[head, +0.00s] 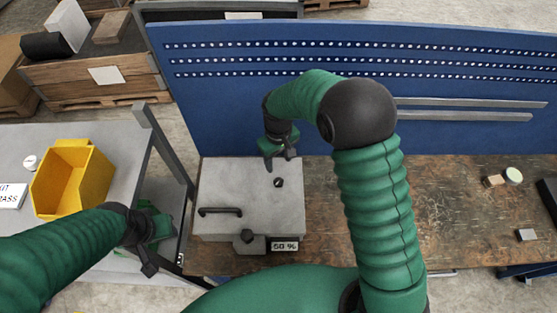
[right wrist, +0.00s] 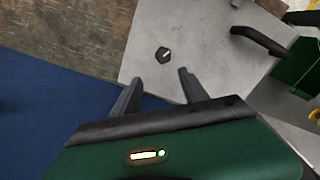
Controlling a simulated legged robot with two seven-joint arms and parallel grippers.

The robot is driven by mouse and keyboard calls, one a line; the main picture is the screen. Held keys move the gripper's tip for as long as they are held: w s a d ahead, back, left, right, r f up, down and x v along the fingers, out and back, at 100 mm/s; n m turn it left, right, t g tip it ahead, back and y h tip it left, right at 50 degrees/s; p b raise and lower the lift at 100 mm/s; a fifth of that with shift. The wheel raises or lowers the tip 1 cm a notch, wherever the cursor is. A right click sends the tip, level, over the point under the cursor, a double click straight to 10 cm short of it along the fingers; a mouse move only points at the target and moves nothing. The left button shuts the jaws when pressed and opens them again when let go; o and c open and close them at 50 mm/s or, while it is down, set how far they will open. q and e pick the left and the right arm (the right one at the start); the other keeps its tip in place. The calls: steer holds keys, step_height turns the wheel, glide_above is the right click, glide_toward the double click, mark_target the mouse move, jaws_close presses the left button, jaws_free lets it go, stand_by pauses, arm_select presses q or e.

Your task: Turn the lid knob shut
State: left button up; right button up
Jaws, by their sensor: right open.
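The lid knob (head: 278,183) is a small black knob with a white mark, on top of a light grey box lid (head: 240,183). It also shows in the right wrist view (right wrist: 163,55), just beyond the fingertips. My right gripper (head: 281,162) is open and empty above the back of the lid, a little behind the knob. In the right wrist view its two fingers (right wrist: 159,76) are spread, with the knob between their lines but not touching. My left gripper (head: 150,240) hangs at the left, beside the grey table and away from the box; its finger opening is unclear.
The lid has a black bar handle (head: 220,211). A blue pegboard (head: 240,90) stands behind the wooden bench (head: 450,200). A yellow bin (head: 72,178) sits on the left table.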

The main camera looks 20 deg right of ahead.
step_height(320, 180, up, 11)
steer(key=p, duration=0.7)
steer(key=shift+s+a+f+p, duration=0.15)
steer(key=shift+s+a+p, duration=0.05)
steer(key=shift+p, duration=0.1)
steer(key=shift+d, duration=0.1)
step_height(320, 180, up, 17)
steer(key=b, duration=0.5)
steer(key=shift+f, duration=0.15)
